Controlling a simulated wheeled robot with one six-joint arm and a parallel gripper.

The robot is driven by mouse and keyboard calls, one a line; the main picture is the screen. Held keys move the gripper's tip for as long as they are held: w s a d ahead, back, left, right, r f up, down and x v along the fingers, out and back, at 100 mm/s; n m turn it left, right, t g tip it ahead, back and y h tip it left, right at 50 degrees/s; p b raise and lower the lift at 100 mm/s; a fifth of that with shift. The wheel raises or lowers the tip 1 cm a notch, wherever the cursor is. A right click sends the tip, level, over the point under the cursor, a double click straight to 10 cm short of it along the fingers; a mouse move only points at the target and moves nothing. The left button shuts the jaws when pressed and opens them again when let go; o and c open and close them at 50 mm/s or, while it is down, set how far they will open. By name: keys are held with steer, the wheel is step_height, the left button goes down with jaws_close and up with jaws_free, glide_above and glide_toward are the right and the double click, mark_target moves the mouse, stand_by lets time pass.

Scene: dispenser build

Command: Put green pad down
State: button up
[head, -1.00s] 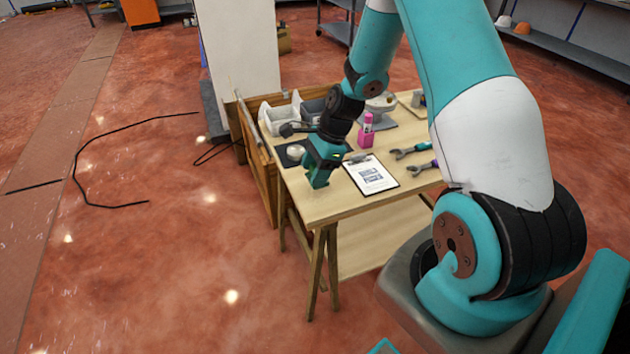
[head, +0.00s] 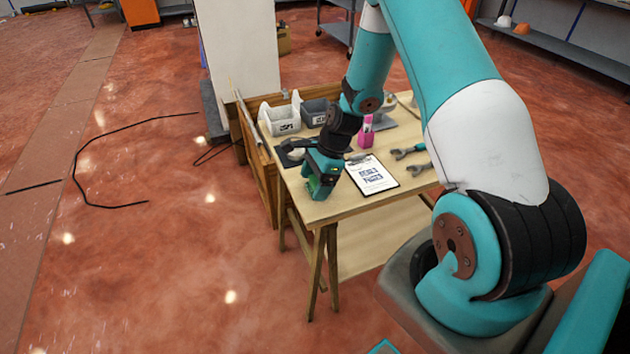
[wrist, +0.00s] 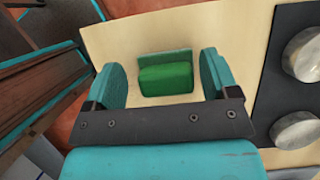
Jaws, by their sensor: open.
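The green pad (wrist: 166,78) lies on the light wood tabletop in the wrist view, with a flatter, darker green part along its far edge. My gripper (wrist: 160,66) is open, with one teal finger on each side of the pad. A narrow strip of bare wood shows between the pad and each finger, so neither seems to touch it. In the head view my gripper (head: 318,190) is low over the table's near left corner, and a bit of bright green shows at its end.
The wooden table (head: 340,205) also holds a clipboard (head: 372,175), a pink bottle (head: 366,132), wrenches (head: 408,153) and a pale bin (head: 281,120). A dark mat (wrist: 268,105) with round metal pieces (wrist: 296,128) lies right of the pad. The table edge is close on the left.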

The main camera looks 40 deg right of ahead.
steer(key=v, duration=1.2)
steer(key=a+r+n, duration=0.5)
steer(key=a, duration=0.1)
steer(key=s+a+r+n, duration=0.5)
steer(key=a+r+n, duration=0.25)
steer(key=a, duration=0.35)
steer(key=s+a+r+n, duration=0.2)
steer(key=s+a+n, duration=0.2)
steer(key=s+n, duration=0.4)
steer(key=s+a+r+n+g, duration=0.1)
steer(key=s+a+r+n, duration=0.2)
steer(key=s+a+n, duration=0.2)
steer(key=s+n, duration=0.3)
steer(key=shift+a+r, duration=0.15)
steer(key=shift+a, duration=0.05)
steer(key=shift+s+r, duration=0.1)
step_height(320, 180, up, 3)
steer(key=p, duration=0.2)
steer(key=shift+p, duration=0.35)
